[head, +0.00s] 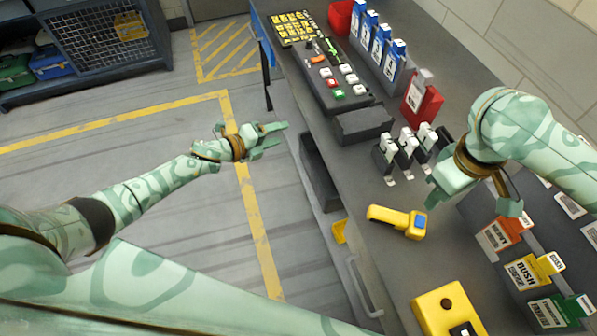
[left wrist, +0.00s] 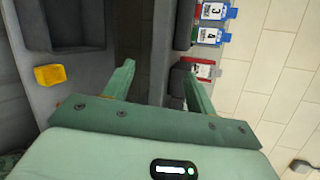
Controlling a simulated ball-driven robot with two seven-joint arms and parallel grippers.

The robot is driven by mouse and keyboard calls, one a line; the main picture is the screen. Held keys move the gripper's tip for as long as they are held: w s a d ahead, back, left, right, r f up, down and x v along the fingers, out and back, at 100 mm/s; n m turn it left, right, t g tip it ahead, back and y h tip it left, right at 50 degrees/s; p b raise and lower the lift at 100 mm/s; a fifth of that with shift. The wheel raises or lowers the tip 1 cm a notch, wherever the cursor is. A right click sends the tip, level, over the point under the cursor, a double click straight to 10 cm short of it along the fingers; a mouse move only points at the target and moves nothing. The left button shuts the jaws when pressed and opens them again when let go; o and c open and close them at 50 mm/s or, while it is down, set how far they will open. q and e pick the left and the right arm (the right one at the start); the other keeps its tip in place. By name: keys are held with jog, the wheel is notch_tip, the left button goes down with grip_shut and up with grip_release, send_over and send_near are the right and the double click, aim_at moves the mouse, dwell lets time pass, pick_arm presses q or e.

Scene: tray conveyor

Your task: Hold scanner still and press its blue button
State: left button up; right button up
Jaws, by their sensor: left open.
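A yellow handheld scanner (head: 392,217) lies on the grey bench, near its front edge. A blue patch, seemingly its button (head: 420,222), shows at the scanner's right end. My right gripper (head: 470,203) is above the bench, to the right of the scanner and apart from it. Its two fingers are spread with nothing seen between them. My left gripper (head: 268,140) is left of the bench edge, over the floor, well away from the scanner. It is open and empty; its spread fingers also show in the left wrist view (left wrist: 158,88). The scanner is not recognisable in that view.
Black-and-white devices (head: 408,147) stand on the bench behind the scanner. A yellow box with a dark round button (head: 436,310) sits at the front. Labelled bins (head: 520,270) are at the right, a control panel (head: 335,85) at the back. Bench surface around the scanner is clear.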

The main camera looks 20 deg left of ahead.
pick_arm(q)
jog(key=s+d+r+m+g+h, duration=0.1)
jog(key=d+r+m+g+h, duration=0.15)
jog(key=d+r+m, duration=0.4)
jog(key=m+g+h, duration=0.2)
jog(key=m+g, duration=0.8)
jog(key=m, duration=1)
send_near(368, 211)
jog(key=shift+t, duration=0.25)
jog(key=x, duration=0.8)
jog(key=shift+d+f, duration=0.25)
jog(key=shift+f, duration=0.15)
jog(key=shift+c, duration=0.3)
jog(key=c, duration=1)
jog(key=shift+c, duration=0.8)
pick_arm(e)
jog(key=shift+c, duration=0.6)
grip_shut()
